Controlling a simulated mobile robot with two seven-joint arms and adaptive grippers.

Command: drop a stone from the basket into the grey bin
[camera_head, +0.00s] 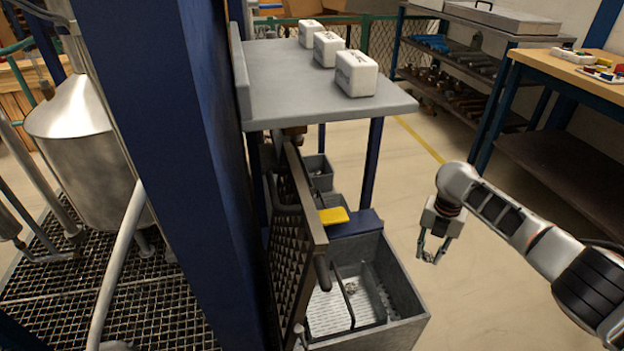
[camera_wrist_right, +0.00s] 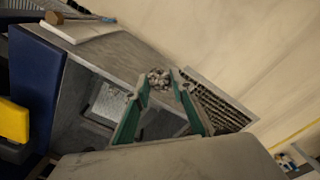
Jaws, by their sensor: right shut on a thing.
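My right gripper (camera_head: 432,257) hangs in the air to the right of the large grey bin (camera_head: 403,290), outside its wall. In the right wrist view its green fingers (camera_wrist_right: 161,82) are closed in on a speckled grey stone (camera_wrist_right: 158,77) between the tips. The stone is too small to make out clearly in the head view. The bin is open at the top. Inside it I see a pale perforated bottom (camera_head: 330,312) and a small grey lump (camera_head: 350,287). I cannot clearly make out the basket. My left gripper is not in view.
A lattice panel (camera_head: 290,255) stands at the bin's left, and a yellow piece (camera_head: 333,216) lies behind it. A grey table (camera_head: 285,85) with white boxes (camera_head: 356,73) stands beyond. A workbench (camera_head: 580,68) is at right. The floor around my right gripper is free.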

